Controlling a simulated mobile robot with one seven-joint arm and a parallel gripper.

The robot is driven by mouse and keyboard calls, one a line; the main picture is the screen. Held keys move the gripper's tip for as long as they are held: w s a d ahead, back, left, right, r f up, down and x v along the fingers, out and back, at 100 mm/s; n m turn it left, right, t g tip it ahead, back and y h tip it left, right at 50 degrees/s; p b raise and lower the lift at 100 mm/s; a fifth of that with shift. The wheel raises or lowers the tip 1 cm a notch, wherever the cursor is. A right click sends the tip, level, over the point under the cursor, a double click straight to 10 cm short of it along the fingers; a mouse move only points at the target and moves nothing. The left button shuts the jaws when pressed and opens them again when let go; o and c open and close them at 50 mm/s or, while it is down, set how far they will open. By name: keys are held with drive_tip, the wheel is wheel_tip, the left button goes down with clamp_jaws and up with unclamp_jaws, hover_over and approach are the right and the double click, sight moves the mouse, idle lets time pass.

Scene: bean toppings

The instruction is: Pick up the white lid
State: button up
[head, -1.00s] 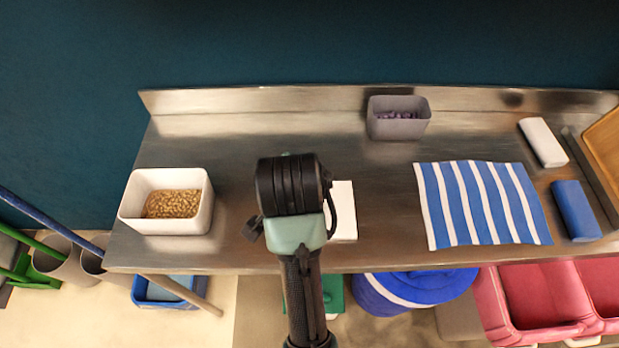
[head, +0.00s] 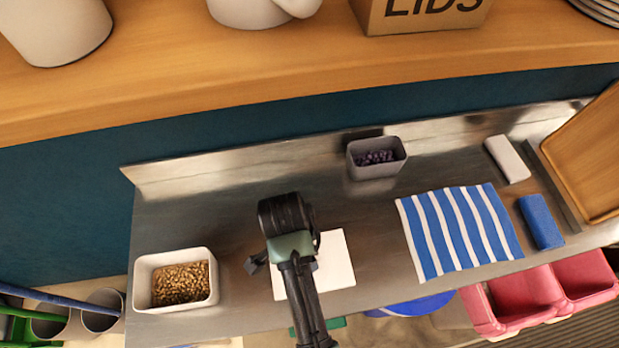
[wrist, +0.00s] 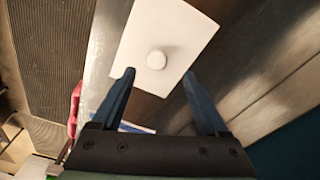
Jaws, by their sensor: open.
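The white lid (head: 338,262) is a flat square plate lying on the steel counter, partly hidden behind my arm in the head view. In the wrist view the lid (wrist: 186,28) shows a round knob (wrist: 156,60) near its middle. My gripper (wrist: 160,82) is open and empty, with its two dark blue fingers apart. The fingertips point toward the lid's near edge, and the knob appears just beyond and between them. I cannot tell the height of the fingers above the lid. In the head view my wrist hides the fingers.
A white container of tan beans (head: 141,284) stands left on the counter. A grey container of dark beans (head: 378,171) stands at the back. A blue-striped cloth (head: 458,230), white block (head: 507,159) and blue block (head: 541,222) lie right. A wooden shelf (head: 250,80) crosses above, with a LIDS box (head: 375,18).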

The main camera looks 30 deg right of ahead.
sight(335, 272)
drive_tip(key=shift+w+d+f, duration=0.1)
drive_tip(key=shift+w+f, duration=0.05)
drive_tip(key=shift+f, duration=0.85)
drive_tip(key=f, duration=0.1)
drive_tip(key=f+p, duration=0.1)
drive_tip(key=f, duration=0.1)
drive_tip(key=d+f, duration=0.1)
drive_tip(key=shift+s+f+p, duration=0.3)
drive_tip(key=shift+f, duration=0.05)
clamp_jaws()
